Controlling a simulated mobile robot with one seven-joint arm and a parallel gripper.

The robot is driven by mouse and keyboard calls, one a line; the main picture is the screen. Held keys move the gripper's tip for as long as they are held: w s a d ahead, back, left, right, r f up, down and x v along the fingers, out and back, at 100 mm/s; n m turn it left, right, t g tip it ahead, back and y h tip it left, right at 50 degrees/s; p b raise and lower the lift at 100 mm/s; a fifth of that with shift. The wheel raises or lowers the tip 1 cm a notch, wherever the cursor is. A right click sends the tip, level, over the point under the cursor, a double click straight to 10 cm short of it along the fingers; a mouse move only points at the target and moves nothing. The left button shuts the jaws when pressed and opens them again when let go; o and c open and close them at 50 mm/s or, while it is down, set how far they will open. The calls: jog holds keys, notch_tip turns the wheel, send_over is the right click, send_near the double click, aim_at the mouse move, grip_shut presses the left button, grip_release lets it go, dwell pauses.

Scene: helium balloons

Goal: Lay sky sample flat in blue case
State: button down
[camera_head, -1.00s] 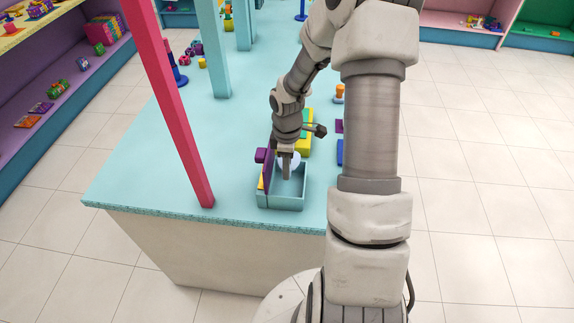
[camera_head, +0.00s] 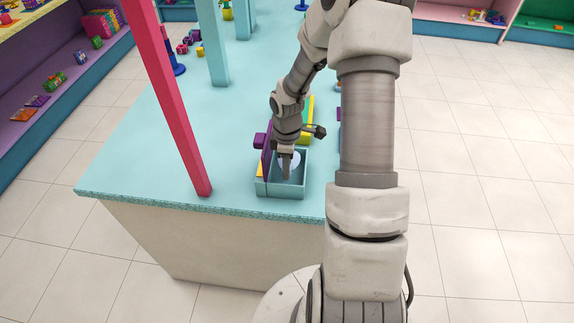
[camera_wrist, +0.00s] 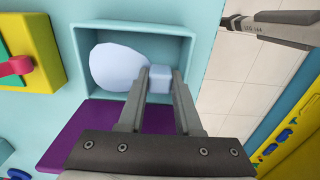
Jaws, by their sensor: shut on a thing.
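The sky sample (camera_wrist: 118,68) is a pale blue balloon shape with a small block at its narrow end. It lies on its side within the walls of the blue case (camera_wrist: 185,32) in the wrist view. My gripper (camera_wrist: 160,73) is shut on the block end. In the head view my gripper (camera_head: 287,176) reaches down into the open case (camera_head: 282,191), with the pale sample (camera_head: 295,160) partly hidden behind it. I cannot tell whether the sample touches the case floor. The case's purple lid (camera_wrist: 85,135) stands open along one side.
A yellow box (camera_wrist: 25,45) with a green and red top stands beside the case. A pink post (camera_head: 170,110) and a light blue post (camera_head: 212,45) rise from the counter.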

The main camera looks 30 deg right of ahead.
jog(key=shift+f+b, duration=1.55)
jog(key=shift+f, duration=0.75)
jog(key=shift+f+b, duration=0.5)
jog(key=shift+f, duration=0.15)
jog(key=c, duration=0.5)
grip_release()
jog(key=shift+s, duration=0.1)
jog(key=shift+r, duration=0.1)
notch_tip(320, 180, up, 17)
jog(key=shift+r+p, duration=0.2)
jog(key=shift+p, duration=0.3)
jog(key=shift+d, duration=0.1)
